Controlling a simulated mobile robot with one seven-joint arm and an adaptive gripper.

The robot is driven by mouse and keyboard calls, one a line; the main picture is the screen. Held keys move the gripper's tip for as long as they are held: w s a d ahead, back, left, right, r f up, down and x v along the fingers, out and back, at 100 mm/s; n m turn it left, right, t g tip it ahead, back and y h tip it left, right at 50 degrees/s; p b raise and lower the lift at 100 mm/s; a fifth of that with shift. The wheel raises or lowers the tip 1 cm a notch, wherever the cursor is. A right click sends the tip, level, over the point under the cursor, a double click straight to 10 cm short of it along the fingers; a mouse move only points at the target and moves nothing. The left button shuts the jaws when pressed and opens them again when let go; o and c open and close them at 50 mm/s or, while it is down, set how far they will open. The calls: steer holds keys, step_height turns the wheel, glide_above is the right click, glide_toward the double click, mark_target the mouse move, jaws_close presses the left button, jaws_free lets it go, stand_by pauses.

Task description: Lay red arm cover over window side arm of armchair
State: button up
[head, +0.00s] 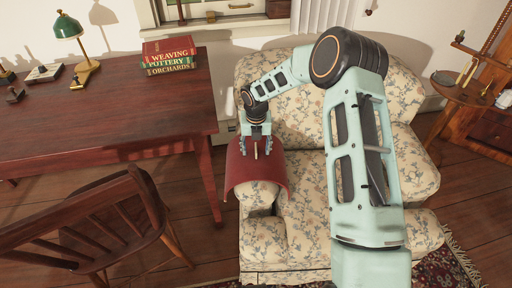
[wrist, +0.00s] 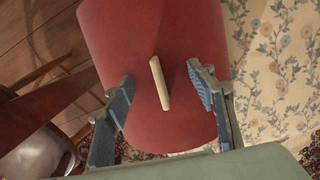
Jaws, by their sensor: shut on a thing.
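The red arm cover (head: 262,168) is a curved, arched sheet with a pale bar on top. It sits over the left arm (head: 262,198) of the floral armchair (head: 315,190), the arm on the window's side, with its front end showing beneath the cover. I cannot tell whether the cover rests on the arm or hangs just above it. My gripper (head: 256,147) is shut on the cover from above. In the wrist view its fingers (wrist: 162,95) stand on both sides of the pale bar (wrist: 159,83), against the red cover (wrist: 125,45).
A wooden desk (head: 110,110) with stacked books (head: 168,55) and a green lamp (head: 75,45) stands left of the armchair. A wooden chair (head: 105,225) is at front left. A side table (head: 470,90) stands right. The window (head: 215,10) is behind.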

steer(key=o, duration=1.8)
steer(key=r, duration=0.4)
steer(key=s+r, duration=0.1)
steer(key=r, duration=0.7)
steer(key=shift+s, duration=0.4)
